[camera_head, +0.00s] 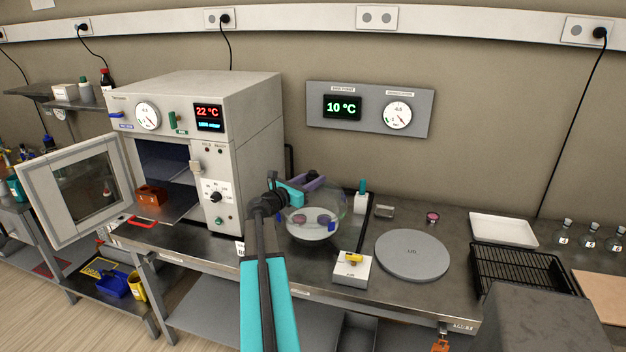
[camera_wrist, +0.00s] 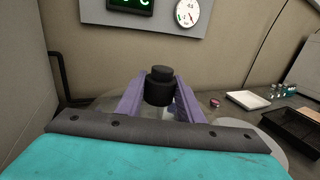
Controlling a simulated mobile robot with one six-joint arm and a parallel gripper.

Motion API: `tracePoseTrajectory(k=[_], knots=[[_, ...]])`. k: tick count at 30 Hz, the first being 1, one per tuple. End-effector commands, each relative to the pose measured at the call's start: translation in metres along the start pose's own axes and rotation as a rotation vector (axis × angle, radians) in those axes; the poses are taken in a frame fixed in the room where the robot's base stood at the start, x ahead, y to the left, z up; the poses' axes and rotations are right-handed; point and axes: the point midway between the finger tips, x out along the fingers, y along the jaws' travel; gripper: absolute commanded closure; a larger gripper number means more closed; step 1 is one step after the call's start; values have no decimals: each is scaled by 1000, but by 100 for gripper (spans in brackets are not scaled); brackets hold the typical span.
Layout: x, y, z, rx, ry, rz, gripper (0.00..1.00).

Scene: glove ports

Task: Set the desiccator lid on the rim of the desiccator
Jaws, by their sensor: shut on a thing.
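The desiccator lid (camera_head: 333,199) is a clear glass dome in the head view. Its black knob (camera_wrist: 160,86) stands upright between the purple fingers of my gripper (camera_wrist: 160,95) in the wrist view. My gripper (camera_head: 312,182) is shut on this knob. The desiccator (camera_head: 308,234) is a round, pale glass bowl on the bench, with small dark purple and blue things showing at it. The lid is over the bowl; I cannot tell whether it touches the rim. My arm and gripper hide part of the lid's left side.
A vacuum oven (camera_head: 240,160) with its door open stands left. A white valve block (camera_head: 352,268) and a grey round plate (camera_head: 412,255) are right of the desiccator. A white tray (camera_head: 503,230) and a black rack (camera_head: 515,272) lie farther right. A wall gauge panel (camera_head: 370,109) is behind.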

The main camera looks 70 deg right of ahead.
Motion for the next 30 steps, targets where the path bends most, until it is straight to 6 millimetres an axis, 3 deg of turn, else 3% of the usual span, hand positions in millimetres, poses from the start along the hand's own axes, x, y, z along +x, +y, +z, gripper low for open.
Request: tracePoseTrajectory(k=[22,23,24,26,30], knots=[[0,0,-10,0,-2,-1,100],[0,0,-12,1,0,0,65],[0,0,-12,1,0,-1,58],[0,0,-12,1,0,-1,48],[0,0,-12,0,0,-1,48]])
